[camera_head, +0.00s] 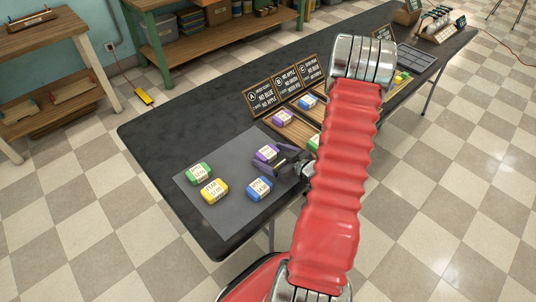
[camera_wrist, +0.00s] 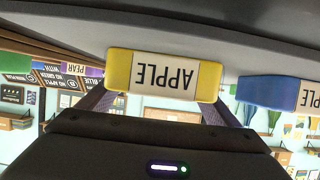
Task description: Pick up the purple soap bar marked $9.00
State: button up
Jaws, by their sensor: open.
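In the head view a purple soap bar (camera_head: 265,153) with a pale label lies on the grey mat (camera_head: 222,222). A second purple bar (camera_head: 283,117) sits on a wooden board below the signs. I cannot read a $9.00 price on either. My gripper (camera_head: 277,160) is open, low over the mat's right side, close beside the nearer purple bar; I cannot tell if they touch. In the wrist view, which appears upside down, a yellow bar (camera_wrist: 118,70) labelled APPLE shows beyond and between my fingers (camera_wrist: 163,105). Nothing is seen held.
Green (camera_head: 198,173), yellow (camera_head: 213,191) and blue (camera_head: 259,188) bars lie on the mat. Wooden boards with more bars stand behind my arm, near black signs (camera_head: 286,84). The black table's left end (camera_head: 160,135) is clear. My red arm hides part of the table.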

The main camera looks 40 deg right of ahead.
aim_at(271, 155)
jog(key=shift+w, duration=0.1)
jog(key=shift+c, duration=0.3)
jog(key=c, duration=1.2)
jog(key=shift+o, duration=0.2)
jog(key=shift+r, duration=0.15)
jog(key=shift+r, duration=4.85)
